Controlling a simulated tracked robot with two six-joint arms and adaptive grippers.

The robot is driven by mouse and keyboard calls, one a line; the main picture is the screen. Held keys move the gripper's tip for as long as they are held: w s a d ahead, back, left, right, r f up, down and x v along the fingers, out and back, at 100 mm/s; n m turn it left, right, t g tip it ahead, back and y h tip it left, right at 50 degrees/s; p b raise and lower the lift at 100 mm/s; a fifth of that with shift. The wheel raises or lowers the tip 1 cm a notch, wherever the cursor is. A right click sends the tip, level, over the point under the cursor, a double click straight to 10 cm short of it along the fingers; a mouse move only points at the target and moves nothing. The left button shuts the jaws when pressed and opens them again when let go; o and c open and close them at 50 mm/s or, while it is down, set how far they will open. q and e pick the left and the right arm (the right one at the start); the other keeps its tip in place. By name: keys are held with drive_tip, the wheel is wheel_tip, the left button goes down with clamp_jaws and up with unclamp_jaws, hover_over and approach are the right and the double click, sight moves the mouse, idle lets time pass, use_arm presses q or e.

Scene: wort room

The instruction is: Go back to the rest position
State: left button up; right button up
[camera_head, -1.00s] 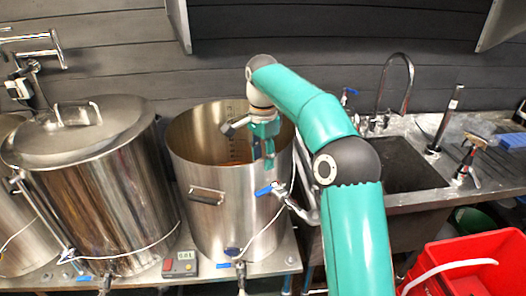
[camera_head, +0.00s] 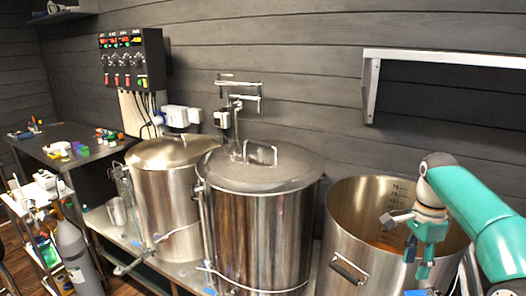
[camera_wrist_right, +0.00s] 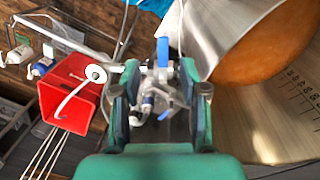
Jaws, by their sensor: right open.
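My right gripper (camera_head: 420,272) is at the right of the head view, in front of the open steel kettle (camera_head: 345,240), near its rim. In the right wrist view, the gripper (camera_wrist_right: 160,95) has its two fingers apart with nothing between them. Behind the gap are a valve with a blue handle (camera_wrist_right: 163,52) and a clear fitting, at a distance I cannot tell. The kettle (camera_wrist_right: 225,30) shows there too, with orange-brown liquid (camera_wrist_right: 265,45) inside. My left gripper is in neither view.
Two lidded kettles (camera_head: 265,215) (camera_head: 165,195) stand left of the open one. A control panel (camera_head: 130,65) hangs on the wall. A table (camera_head: 85,155) with small items and a gas cylinder (camera_head: 75,250) are at left. A red crate (camera_wrist_right: 70,95) shows in the wrist view.

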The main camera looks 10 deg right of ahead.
drive_tip(key=s+a+f+n+g+y, duration=0.1)
drive_tip(key=s+a+f+n, duration=0.15)
drive_tip(key=a+f, duration=0.5)
drive_tip(key=s+a+f+n+g, duration=0.2)
drive_tip(key=s+a+f, duration=0.15)
drive_tip(key=f, duration=0.75)
drive_tip(key=s+a+f+n+g+y, duration=0.1)
drive_tip(key=s+a+f+n, duration=0.1)
drive_tip(key=a+f, duration=0.6)
drive_tip(key=s+a+f+n+t+y, duration=0.1)
drive_tip(key=s+a+f+n, duration=0.3)
drive_tip(key=s+a+f, duration=0.3)
drive_tip(key=s+a+f+n+t+y, duration=0.1)
drive_tip(key=s+a+f+n, duration=0.3)
drive_tip(key=s, duration=0.5)
drive_tip(key=w+t, duration=0.1)
drive_tip(key=w+f+n+t, duration=0.1)
drive_tip(key=w+n+t, duration=0.1)
drive_tip(key=shift+w+d+f+n+t, duration=0.15)
drive_tip(key=shift+w+d+n+t, duration=0.15)
drive_tip(key=shift+w, duration=0.1)
